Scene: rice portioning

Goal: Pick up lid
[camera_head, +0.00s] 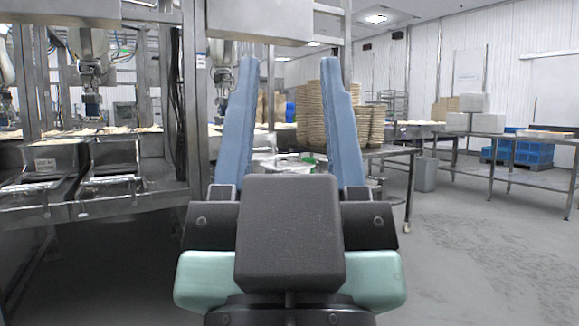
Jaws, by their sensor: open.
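My gripper (289,66) fills the middle of the head view. Its two long blue fingers point up and away, spread wide apart, with nothing held between them. I cannot make out a lid for certain. Between the fingers, farther off, some shiny metallic items with a bit of green (306,158) sit at about table height. They are small and partly hidden by my gripper, so I cannot tell whether a lid is among them.
Steel machinery with trays (110,190) stands close on the left. Tall stacks of tan round containers (368,125) stand on a metal table (385,151) behind the right finger. Another steel table (520,136) is at the right. Grey floor (480,255) at the right front is clear.

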